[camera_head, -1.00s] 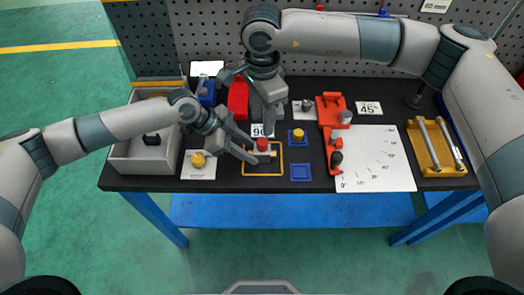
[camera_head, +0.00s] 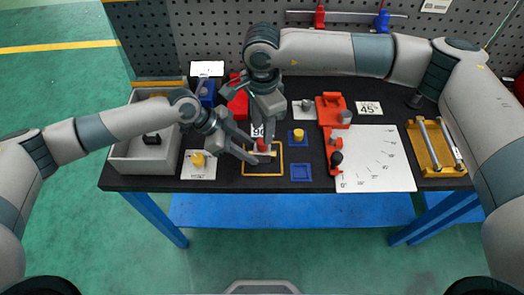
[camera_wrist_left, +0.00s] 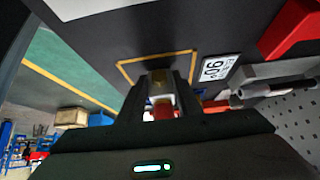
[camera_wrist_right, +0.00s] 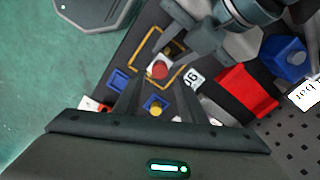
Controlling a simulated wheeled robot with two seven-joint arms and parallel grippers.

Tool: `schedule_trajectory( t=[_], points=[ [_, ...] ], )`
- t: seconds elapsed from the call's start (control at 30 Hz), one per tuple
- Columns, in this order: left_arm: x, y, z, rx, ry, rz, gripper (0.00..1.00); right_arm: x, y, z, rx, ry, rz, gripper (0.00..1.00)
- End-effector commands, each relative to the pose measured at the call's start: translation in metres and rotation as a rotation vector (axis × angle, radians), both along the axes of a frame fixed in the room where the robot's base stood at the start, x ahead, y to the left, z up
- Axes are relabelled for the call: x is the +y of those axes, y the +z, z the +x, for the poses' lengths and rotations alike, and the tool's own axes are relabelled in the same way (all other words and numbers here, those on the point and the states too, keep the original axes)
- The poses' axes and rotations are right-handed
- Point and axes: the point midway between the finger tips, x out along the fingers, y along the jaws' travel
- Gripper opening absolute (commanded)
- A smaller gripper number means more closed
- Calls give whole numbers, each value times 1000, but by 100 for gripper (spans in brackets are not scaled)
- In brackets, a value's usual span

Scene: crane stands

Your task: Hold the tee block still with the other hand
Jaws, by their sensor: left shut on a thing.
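The tee block, pale with a red round top (camera_head: 263,145), sits inside a yellow outlined square (camera_head: 281,165) on the dark bench; it also shows in the right wrist view (camera_wrist_right: 159,69). My left gripper (camera_head: 253,153) is shut on it from the left. In the left wrist view its fingers (camera_wrist_left: 160,105) stand either side of a brass-coloured part, with the red and white part nearer. My right gripper (camera_head: 268,137) points down just behind and above the block. Its fingers (camera_wrist_right: 155,100) are apart with nothing held between them in the right wrist view.
A blue holder with a yellow knob (camera_head: 298,136) and an empty blue square (camera_head: 301,173) lie right of the block. A yellow knob on a white card (camera_head: 198,161) lies left. A red fixture (camera_head: 333,115) and white angle sheet (camera_head: 377,165) stand farther right.

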Motion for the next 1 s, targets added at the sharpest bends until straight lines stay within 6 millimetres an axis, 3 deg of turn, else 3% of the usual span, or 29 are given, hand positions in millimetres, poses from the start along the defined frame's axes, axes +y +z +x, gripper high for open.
schedule_trajectory(
  t=[0.4, 0.87, 1.0],
  points=[
    [0, 0, 0, 0, 0, 0, 0, 0, -43, 0, 0, 1, -1, 38],
    [0, 0, 0, 0, 0, 0, 0, 0, -49, 0, 1, 1, 0, 38],
    [0, 0, 0, 0, 0, 0, 0, 0, -49, 0, 1, 1, 0, 6]
  ],
)
